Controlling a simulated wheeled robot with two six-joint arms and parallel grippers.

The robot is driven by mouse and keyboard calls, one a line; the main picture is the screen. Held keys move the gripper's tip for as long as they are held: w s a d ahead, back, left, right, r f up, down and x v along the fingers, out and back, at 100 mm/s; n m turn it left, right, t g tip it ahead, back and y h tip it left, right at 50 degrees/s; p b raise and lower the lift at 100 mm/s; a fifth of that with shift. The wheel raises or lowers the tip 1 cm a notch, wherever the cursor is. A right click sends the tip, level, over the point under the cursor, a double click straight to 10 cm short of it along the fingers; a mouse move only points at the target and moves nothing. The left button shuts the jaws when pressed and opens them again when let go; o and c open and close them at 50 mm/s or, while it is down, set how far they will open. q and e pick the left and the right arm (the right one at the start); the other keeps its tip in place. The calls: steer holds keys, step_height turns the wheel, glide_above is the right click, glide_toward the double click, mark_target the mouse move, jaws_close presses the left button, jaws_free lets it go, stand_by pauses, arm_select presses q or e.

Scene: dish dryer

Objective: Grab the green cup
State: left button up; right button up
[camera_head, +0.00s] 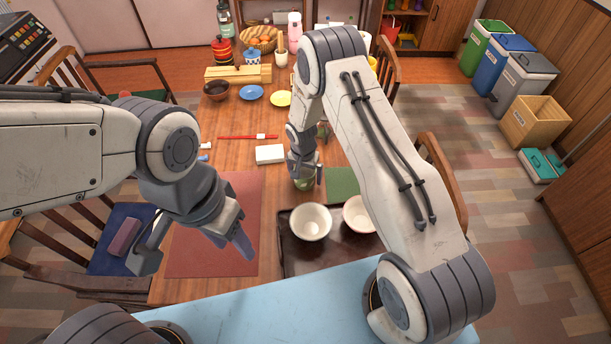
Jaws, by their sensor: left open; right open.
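A small green cup (304,184) stands on the wooden table (228,157) behind the dark tray. Most of it is hidden by my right gripper. My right gripper (306,178) is open and points down at the cup, with its fingertips close around the cup's upper part. I cannot tell whether the fingers touch it. My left gripper (194,250) is open and empty, above the left side of the red placemat, well away from the cup.
Two white bowls (310,222) (360,214) stand on the dark tray (297,262) in front of the cup. A green mat (342,182) lies just right of it. A white box (270,154) and red chopsticks (247,137) lie behind. The red placemat (215,200) is bare.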

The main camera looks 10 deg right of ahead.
steer(key=shift+f, duration=0.25)
steer(key=c, duration=1.3)
steer(key=shift+r, duration=0.1)
